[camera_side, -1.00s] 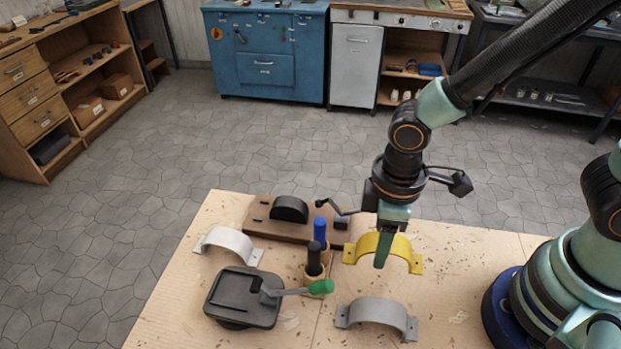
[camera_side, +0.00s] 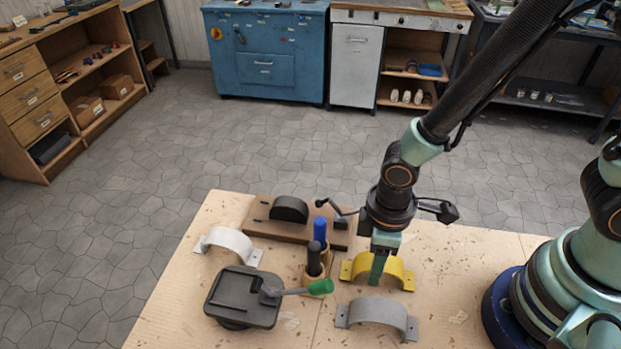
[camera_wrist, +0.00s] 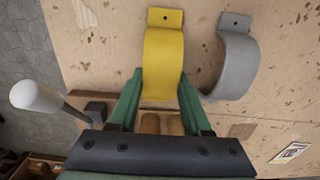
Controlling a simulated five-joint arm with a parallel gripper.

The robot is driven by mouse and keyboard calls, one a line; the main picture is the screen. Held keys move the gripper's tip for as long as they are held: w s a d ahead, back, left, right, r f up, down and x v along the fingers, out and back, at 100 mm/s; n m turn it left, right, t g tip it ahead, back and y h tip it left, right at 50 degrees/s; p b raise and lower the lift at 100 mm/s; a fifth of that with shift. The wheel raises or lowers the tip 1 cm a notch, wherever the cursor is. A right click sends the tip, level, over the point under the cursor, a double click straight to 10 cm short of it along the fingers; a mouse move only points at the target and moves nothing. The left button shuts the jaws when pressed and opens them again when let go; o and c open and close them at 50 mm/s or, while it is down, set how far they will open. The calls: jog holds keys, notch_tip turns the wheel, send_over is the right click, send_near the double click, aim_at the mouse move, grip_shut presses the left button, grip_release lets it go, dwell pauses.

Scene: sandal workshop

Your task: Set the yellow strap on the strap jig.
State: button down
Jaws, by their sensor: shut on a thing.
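The yellow strap (camera_side: 397,268), an arch with a flat holed foot at each end, is low over the front part of the table, right of the pegs. My gripper (camera_side: 377,279) comes down over it from above and is shut on its arch. In the wrist view the two green fingers (camera_wrist: 157,88) lie on either side of the yellow strap (camera_wrist: 163,55). I cannot tell whether its feet touch the table. The brown board with a black half-round block (camera_side: 290,209), apparently the strap jig, stands behind and left of my gripper; the block carries no strap.
A grey strap (camera_side: 377,313) lies close in front of the yellow one, and a white strap (camera_side: 228,242) lies far left. A blue-topped peg (camera_side: 320,230) and a black-topped peg stand left of my gripper. A dark plate (camera_side: 238,297) has a green-handled lever.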

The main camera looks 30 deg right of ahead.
jog(key=shift+c, duration=1.8)
grip_release()
jog(key=shift+f, duration=0.1)
notch_tip(320, 180, up, 12)
jog(key=w+d+r+m+t, duration=0.2)
jog(key=d+r+m, duration=0.2)
jog(key=d, duration=0.4)
jog(key=w+d+r+m+t, duration=0.3)
jog(key=d+r+m, duration=0.2)
jog(key=d+r, duration=0.2)
jog(key=shift+w+d+r+t, duration=0.2)
jog(key=shift+w+d+t, duration=0.1)
jog(key=shift+d, duration=0.3)
jog(key=shift+o, duration=0.6)
